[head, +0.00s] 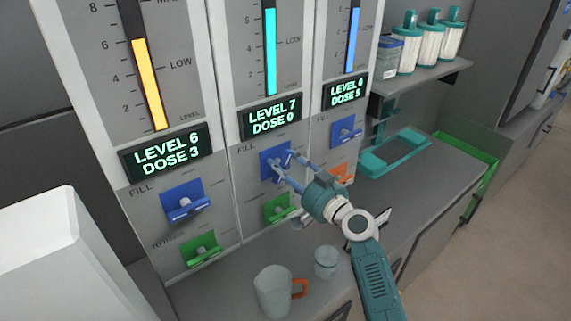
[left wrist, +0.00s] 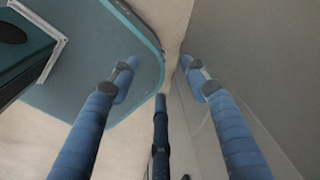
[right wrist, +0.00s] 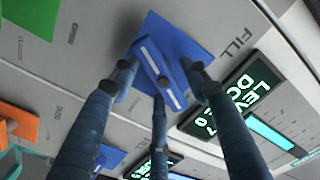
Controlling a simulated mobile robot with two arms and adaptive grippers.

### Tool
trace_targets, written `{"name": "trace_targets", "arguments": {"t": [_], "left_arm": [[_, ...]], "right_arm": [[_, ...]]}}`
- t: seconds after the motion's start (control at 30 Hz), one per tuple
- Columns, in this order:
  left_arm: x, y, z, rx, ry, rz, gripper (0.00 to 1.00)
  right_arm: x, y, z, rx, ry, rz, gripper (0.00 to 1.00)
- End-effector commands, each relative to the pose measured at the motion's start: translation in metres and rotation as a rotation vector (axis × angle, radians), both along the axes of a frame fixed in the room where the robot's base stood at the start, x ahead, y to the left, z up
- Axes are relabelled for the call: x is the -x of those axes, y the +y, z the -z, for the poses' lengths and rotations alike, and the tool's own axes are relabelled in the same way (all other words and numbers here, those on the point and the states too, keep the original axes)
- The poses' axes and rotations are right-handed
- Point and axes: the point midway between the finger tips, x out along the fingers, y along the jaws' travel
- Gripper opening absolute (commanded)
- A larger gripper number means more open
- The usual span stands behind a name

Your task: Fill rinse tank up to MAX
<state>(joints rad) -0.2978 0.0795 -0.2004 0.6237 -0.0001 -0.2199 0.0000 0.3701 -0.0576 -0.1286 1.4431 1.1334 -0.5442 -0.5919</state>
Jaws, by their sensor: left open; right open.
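Three dosing panels stand side by side in the head view; no tank name is readable. The middle panel has a cyan level bar (head: 270,50) and a display (head: 271,117) reading LEVEL 7, DOSE 0. Below it is a blue FILL lever plate (head: 268,163), also in the right wrist view (right wrist: 190,40). My right gripper (head: 278,158) is open, its fingers at this lever, one on each side in the right wrist view; contact cannot be told. A green lever plate (head: 277,208) sits below. My left gripper (left wrist: 160,65) is open and empty, away from the panels.
The left panel display (head: 167,154) reads LEVEL 6, DOSE 3; the right display (head: 346,92) shows DOSE 5. Lidded jars (head: 429,45) stand on a shelf.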

Motion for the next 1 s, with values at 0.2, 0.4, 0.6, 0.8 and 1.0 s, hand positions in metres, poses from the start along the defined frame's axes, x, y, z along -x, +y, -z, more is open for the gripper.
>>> {"name": "trace_targets", "arguments": {"t": [0.2, 0.4, 0.6, 0.8, 1.0], "left_arm": [[-0.0023, -0.0003, -0.0004, 0.001, -0.003, 0.000, 0.46], [0.0001, 0.0001, -0.0002, 0.000, 0.000, 0.000, 0.46], [0.0035, 0.0005, 0.0001, -0.001, 0.005, 0.000, 0.46], [0.0046, 0.0006, 0.0010, -0.001, 0.007, 0.000, 0.46], [0.0048, 0.0007, 0.0035, -0.001, 0.007, -0.001, 0.46]], "right_arm": [[-0.0021, 0.0014, -0.0003, 0.000, -0.001, 0.000, 0.46], [-0.0019, 0.0013, -0.0002, -0.001, -0.001, 0.000, 0.24], [-0.0018, 0.0011, -0.0001, -0.001, -0.001, 0.000, 0.00], [-0.0018, 0.0010, 0.0004, -0.015, 0.010, 0.000, 0.00], [-0.0017, 0.0010, 0.0016, -0.081, 0.058, 0.001, 0.00]]}}
